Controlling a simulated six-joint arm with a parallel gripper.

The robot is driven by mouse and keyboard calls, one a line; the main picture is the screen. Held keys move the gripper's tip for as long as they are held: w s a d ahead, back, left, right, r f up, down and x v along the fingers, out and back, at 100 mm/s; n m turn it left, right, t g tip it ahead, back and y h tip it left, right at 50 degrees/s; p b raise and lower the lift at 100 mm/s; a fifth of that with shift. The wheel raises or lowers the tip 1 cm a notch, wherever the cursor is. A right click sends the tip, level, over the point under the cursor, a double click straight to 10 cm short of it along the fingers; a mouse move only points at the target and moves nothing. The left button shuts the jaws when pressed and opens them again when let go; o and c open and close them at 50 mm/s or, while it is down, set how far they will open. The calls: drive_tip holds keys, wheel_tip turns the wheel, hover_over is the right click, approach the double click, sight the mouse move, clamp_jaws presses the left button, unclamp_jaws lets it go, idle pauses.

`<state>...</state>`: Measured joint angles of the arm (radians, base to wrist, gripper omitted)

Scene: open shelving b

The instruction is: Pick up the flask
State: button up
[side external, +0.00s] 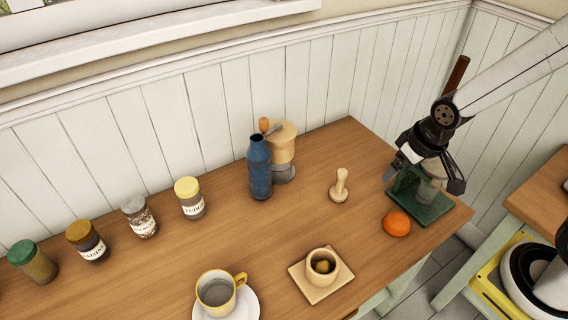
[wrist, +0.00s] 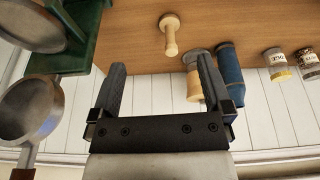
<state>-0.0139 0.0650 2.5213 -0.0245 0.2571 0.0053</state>
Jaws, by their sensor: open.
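The flask (side external: 259,168) is a dark blue bottle with a narrow neck. It stands upright on the wooden counter, close in front of a coffee grinder, near the wall. My gripper (side external: 424,180) is open and over the green stand at the counter's right end, well to the right of the flask. In the wrist view my gripper (wrist: 160,66) has its fingers spread with nothing between them.
The wooden grinder (side external: 282,150) is right beside the flask. A wooden tamper (side external: 340,188) stands between flask and gripper. A green stand (side external: 420,207) with metal pieces, an orange (side external: 397,223), a cup (side external: 216,290), a small pot (side external: 322,265) and several jars (side external: 189,199) are on the counter.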

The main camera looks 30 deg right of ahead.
drive_tip(key=w+a+f+n+t, duration=0.1)
drive_tip(key=w+a+f+t, duration=0.2)
drive_tip(key=w, duration=0.6)
drive_tip(key=n+t+y, duration=0.4)
drive_tip(key=t+y, duration=0.1)
drive_tip(key=y, duration=0.1)
approach(270, 171)
drive_tip(key=w+f, duration=0.2)
drive_tip(key=w, duration=0.1)
drive_tip(key=shift+w+a+n+y, duration=0.2)
drive_tip(key=shift+a+n+y, duration=0.15)
drive_tip(key=shift+a, duration=0.5)
drive_tip(key=shift+w+a+f, duration=0.1)
drive_tip(key=shift+w, duration=0.05)
drive_tip(key=shift+x, duration=1.15)
drive_tip(key=shift+w, duration=0.15)
drive_tip(key=shift+x, duration=2.45)
